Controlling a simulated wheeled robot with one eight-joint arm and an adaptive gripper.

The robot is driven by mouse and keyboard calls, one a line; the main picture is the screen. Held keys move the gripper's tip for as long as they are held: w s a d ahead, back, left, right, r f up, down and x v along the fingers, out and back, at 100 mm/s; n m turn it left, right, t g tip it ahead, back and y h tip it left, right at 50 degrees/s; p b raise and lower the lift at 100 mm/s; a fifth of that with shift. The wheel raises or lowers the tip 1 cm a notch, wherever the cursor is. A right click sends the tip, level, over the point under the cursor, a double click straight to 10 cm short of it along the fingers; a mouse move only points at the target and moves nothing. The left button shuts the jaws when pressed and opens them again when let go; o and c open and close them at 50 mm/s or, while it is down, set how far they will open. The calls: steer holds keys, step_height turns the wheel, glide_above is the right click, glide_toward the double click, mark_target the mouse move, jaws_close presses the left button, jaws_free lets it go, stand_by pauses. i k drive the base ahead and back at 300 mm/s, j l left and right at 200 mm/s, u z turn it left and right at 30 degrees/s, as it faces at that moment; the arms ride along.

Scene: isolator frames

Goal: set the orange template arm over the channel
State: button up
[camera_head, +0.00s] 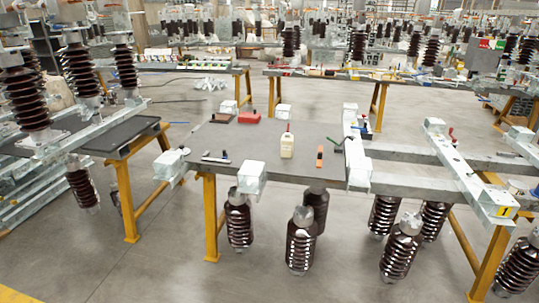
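A galvanized channel (357,152) runs front to back along the right side of this table top. Another long galvanized channel (468,172) lies farther right across two grey beams. I cannot tell which channel is meant. No orange arm is seen over either one. My gripper is not in view.
The grey table (226,170) on yellow legs also holds the cream bottle (287,145), a red box (249,118) and small tools (216,157). Brown ribbed insulators (301,243) hang below. A side table (122,133) stands left. The front floor (150,275) is open.

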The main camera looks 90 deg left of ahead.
mark_target(321, 147)
steer(key=u, duration=2.6)
steer(key=i+j, duration=0.1)
steer(key=i, duration=0.8)
steer(key=i+z, duration=0.1)
steer(key=i, duration=0.75)
steer(key=i+j, duration=0.2)
steer(key=i, duration=0.7)
